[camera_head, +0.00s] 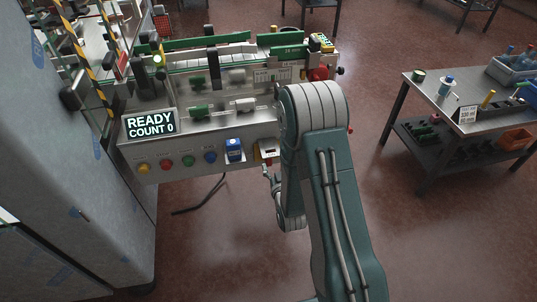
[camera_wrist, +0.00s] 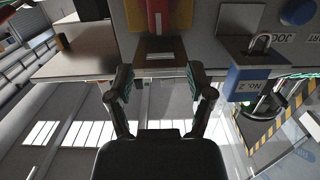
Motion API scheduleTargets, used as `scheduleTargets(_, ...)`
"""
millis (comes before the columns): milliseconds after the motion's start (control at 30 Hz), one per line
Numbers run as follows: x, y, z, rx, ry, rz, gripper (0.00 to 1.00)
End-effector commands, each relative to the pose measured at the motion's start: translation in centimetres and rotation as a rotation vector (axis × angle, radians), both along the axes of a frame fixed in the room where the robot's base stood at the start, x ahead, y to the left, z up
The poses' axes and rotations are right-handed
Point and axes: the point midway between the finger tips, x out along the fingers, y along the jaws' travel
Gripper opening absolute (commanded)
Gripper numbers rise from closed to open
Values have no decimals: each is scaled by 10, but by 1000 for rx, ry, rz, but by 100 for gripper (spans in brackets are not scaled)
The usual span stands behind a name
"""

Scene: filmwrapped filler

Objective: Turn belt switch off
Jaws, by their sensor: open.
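In the wrist view, a red switch handle (camera_wrist: 158,14) on a yellow plate (camera_wrist: 135,17) shows at the top edge, partly cut off. In the head view, the yellow-and-red switch (camera_head: 265,153) is at the right end of the front panel, partly hidden by my arm. Which one is the belt switch is not readable. My gripper (camera_wrist: 160,86) is open and empty, its two fingers apart just short of the small brown-and-white plate (camera_wrist: 160,52) by the switch. It also shows in the head view (camera_head: 272,184), below the panel.
A blue padlock (camera_wrist: 248,82) hangs on a bracket beside the switch. A row of buttons, including a blue one (camera_head: 210,157), lies left of it. The READY display (camera_head: 150,124) stands above. A side table (camera_head: 455,105) is at right; open floor lies between.

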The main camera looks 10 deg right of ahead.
Motion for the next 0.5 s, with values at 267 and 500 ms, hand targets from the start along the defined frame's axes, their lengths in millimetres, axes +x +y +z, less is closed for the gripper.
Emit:
scheduleTargets(267,-19,0,-30,0,-89,0,69)
scheduleTargets(500,-5,0,-31,0,-105,0,69)
